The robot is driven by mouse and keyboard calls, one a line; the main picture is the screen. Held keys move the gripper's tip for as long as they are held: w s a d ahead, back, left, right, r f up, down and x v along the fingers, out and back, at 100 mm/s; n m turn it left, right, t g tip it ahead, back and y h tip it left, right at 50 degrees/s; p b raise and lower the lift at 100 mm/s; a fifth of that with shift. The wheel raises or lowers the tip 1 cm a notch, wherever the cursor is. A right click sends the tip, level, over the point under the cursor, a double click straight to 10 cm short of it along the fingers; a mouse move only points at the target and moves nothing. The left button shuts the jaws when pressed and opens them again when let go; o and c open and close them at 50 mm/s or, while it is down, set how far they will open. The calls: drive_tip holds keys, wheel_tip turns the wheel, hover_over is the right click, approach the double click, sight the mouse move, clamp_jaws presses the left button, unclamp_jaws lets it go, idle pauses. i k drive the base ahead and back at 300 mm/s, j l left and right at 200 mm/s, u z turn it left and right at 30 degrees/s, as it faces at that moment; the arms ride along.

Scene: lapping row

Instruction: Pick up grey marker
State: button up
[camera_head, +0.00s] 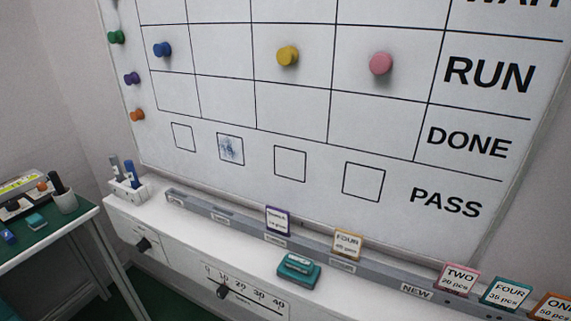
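A white holder (128,188) stands at the left end of the white ledge below the board. Two markers stand upright in it. The left one (115,166) looks grey-blue, and the right one (131,171) looks darker blue. They are small in the picture, so I cannot tell for sure which is the grey marker. A light cup (66,203) on the green table at the left holds dark, blackish pens (56,183). My gripper is not in view.
The whiteboard (222,97) carries round magnets, including a blue one (162,49). A grey card rail (328,253) holds several cards. A teal eraser-like block (299,270) lies in front of it. The green table (58,226) stands left of the ledge, with a gap between.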

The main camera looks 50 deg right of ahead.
sight(120, 177)
drive_tip(key=i+j, duration=0.1)
drive_tip(key=j, duration=0.55)
drive_tip(key=i+j, duration=0.4)
drive_tip(key=j, duration=0.15)
drive_tip(key=i+j+u, duration=0.15)
drive_tip(key=i+j, duration=0.2)
drive_tip(key=j, duration=0.2)
drive_tip(key=i+l, duration=0.15)
drive_tip(key=i, duration=0.5)
drive_tip(key=i+l+u, duration=0.1)
drive_tip(key=i, duration=0.55)
drive_tip(key=l, duration=0.65)
